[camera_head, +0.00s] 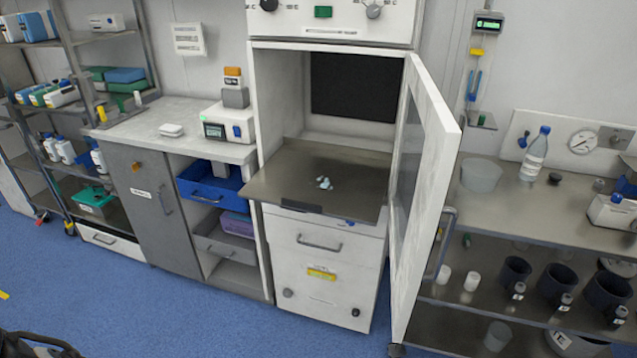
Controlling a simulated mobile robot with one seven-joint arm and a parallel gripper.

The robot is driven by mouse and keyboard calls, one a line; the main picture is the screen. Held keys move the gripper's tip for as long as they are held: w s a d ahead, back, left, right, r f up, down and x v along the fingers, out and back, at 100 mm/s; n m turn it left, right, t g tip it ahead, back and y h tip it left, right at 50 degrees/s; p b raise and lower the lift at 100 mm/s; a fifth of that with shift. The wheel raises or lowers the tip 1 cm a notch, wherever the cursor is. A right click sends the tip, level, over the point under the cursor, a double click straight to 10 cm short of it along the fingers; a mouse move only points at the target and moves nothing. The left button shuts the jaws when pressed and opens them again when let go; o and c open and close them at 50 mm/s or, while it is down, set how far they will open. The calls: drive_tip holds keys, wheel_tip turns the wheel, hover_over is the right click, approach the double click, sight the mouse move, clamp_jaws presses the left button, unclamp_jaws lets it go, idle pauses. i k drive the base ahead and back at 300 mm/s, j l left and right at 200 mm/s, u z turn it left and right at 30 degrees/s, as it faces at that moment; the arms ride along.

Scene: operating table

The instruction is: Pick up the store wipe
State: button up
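A small crumpled pale blue-white piece (323,183), which looks like a wipe, lies on the grey metal shelf (285,180) of the open white cabinet (275,95). A flat white folded item (171,130) lies on the counter to the left and could also be a wipe; I cannot tell which is the store wipe. No gripper shows clearly. A dark shape at the bottom left edge is cut off, and I cannot tell what it is.
The cabinet door (425,180) stands open toward me on the right. A white and green device (228,122) is on the left counter (135,125). A bottle (534,155) and tub (481,175) stand on the right bench. The blue floor in front is clear.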

sight(173, 130)
drive_tip(key=i+j+u, duration=0.5)
drive_tip(key=i, duration=0.9)
drive_tip(key=i+l+u, duration=0.2)
drive_tip(key=i+u, duration=0.3)
drive_tip(key=i, duration=0.9)
